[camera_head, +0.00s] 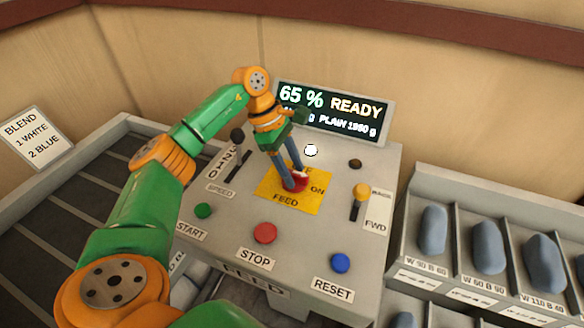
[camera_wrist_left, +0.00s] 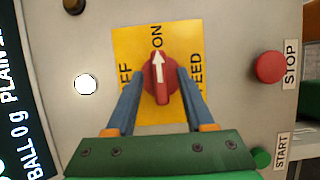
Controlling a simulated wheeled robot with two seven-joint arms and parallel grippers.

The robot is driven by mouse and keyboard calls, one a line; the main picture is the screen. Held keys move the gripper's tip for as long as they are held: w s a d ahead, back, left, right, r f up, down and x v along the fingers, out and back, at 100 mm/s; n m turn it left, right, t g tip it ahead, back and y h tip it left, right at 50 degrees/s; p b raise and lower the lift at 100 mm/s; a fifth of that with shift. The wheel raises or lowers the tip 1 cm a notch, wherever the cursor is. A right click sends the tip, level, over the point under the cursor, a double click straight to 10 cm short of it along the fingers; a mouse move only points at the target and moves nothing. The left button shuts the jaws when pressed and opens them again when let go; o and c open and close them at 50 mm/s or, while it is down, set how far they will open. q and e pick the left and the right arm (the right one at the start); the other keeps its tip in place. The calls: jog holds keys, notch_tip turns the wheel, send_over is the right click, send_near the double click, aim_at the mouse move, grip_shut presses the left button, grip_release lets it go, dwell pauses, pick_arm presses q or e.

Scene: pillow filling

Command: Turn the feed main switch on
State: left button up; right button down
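The feed main switch is a red rotary knob (camera_wrist_left: 161,88) with a white arrow, on a yellow plate (camera_wrist_left: 128,42) marked ON, OFF and FEED. In the left wrist view the arrow points at ON. The knob also shows in the head view (camera_head: 294,184), partly hidden by my fingers. My left gripper (camera_wrist_left: 161,76) reaches down to the knob, with one blue finger on each side, close against it; it appears shut on it. In the head view my left gripper (camera_head: 293,180) stands over the yellow plate. My right gripper is not in view.
Green START (camera_head: 203,210), red STOP (camera_head: 265,233) and blue RESET (camera_head: 340,263) buttons lie in front of the plate. A yellow-topped lever (camera_head: 360,192) stands right, a speed slider (camera_head: 238,166) left. The display (camera_head: 333,110) behind reads 65 % READY. Bins (camera_head: 415,215) stand right.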

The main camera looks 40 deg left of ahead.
pick_arm(q)
jog(key=b+v, duration=0.1)
jog(key=v, duration=0.6)
dwell(0.5)
